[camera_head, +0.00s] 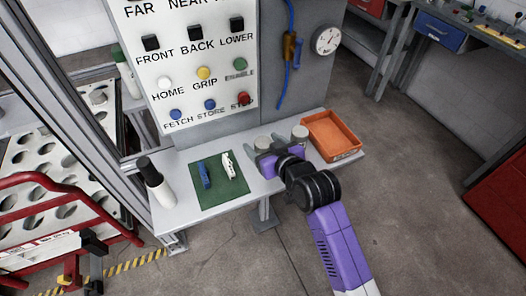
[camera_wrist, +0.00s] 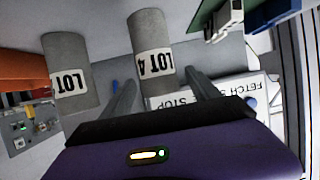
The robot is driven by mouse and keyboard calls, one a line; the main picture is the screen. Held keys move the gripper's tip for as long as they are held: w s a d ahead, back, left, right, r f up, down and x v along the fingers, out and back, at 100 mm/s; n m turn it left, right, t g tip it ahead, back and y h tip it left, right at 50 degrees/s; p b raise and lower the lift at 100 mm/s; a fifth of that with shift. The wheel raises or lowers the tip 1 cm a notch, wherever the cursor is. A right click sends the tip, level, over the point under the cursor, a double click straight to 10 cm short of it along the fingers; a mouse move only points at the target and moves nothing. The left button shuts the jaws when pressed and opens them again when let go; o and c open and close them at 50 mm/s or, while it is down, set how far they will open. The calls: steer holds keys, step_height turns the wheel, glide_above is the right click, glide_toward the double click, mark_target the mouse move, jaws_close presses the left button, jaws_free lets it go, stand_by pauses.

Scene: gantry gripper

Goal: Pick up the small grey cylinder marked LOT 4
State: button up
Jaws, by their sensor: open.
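Two small grey cylinders stand on the grey bench in front of the button panel. In the wrist view, the LOT 4 cylinder (camera_wrist: 149,32) has a white label that reads upside down. It appears in line with the space between my two fingers. In the head view, it is the left cylinder (camera_head: 262,142), partly hidden by my gripper (camera_head: 274,158). My gripper (camera_wrist: 162,82) is open and empty. I cannot tell how far the fingertips are from the cylinder. The second cylinder (camera_wrist: 68,60) is also marked LOT, its number not readable; it is the right one (camera_head: 299,131) in the head view.
An orange tray (camera_head: 334,153) sits right of the cylinders. A green mat (camera_head: 219,199) with a blue item (camera_head: 204,175) and a white item (camera_head: 228,167) lies left. A white bottle with a black cap (camera_head: 160,186) stands at the bench's left end. The button panel (camera_head: 185,50) rises behind.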

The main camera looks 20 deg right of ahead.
steer(key=shift+c, duration=0.4)
jaws_close()
steer(key=shift+w, duration=0.1)
steer(key=shift+r, duration=0.2)
